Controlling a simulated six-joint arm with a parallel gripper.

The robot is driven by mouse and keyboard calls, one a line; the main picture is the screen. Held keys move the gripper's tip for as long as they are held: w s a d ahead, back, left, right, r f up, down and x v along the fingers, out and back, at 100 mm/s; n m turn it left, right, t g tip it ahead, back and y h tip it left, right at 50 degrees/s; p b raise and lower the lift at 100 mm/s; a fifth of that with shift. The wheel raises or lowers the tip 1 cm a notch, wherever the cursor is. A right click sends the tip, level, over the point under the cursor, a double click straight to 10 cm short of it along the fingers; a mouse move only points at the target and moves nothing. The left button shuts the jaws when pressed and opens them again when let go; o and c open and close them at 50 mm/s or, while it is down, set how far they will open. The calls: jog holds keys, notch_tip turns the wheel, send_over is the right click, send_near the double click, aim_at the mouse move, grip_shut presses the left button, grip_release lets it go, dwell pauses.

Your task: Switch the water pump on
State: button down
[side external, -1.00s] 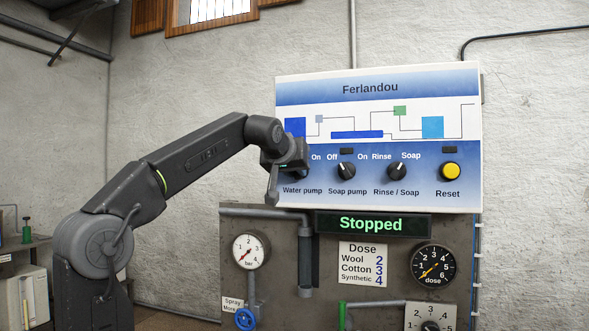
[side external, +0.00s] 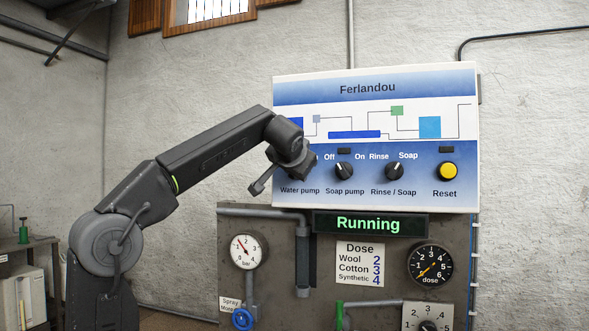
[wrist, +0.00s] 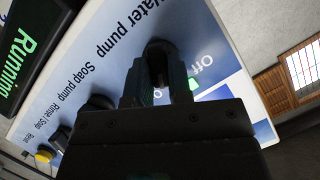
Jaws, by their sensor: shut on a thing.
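My gripper (side external: 292,165) is at the left of the control panel (side external: 375,88), above the "Water pump" label. In the wrist view my gripper (wrist: 160,82) is shut on the dark water pump knob (wrist: 160,50), with a jaw on each side. A small lamp (wrist: 193,84) beside it glows green. In the side view my gripper hides the knob and most of its "On" mark. The display (side external: 370,224) reads "Running" in green. The pressure gauge (side external: 245,252) needle points to the upper left.
The soap pump knob (side external: 344,170), the rinse/soap knob (side external: 394,170) and the yellow reset button (side external: 448,171) are to the right on the panel. A dose gauge (side external: 431,264) and a blue valve wheel (side external: 242,319) are below. The wall left of the panel is bare.

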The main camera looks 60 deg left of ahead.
jog(key=shift+a+f, duration=0.15)
jog(key=shift+f, duration=0.2)
jog(key=c, duration=1.1)
grip_release()
jog(key=shift+c, duration=0.2)
jog(key=shift+o, duration=0.5)
jog(key=shift+r, duration=0.25)
jog(key=v, duration=1.4)
jog(key=v, duration=0.9)
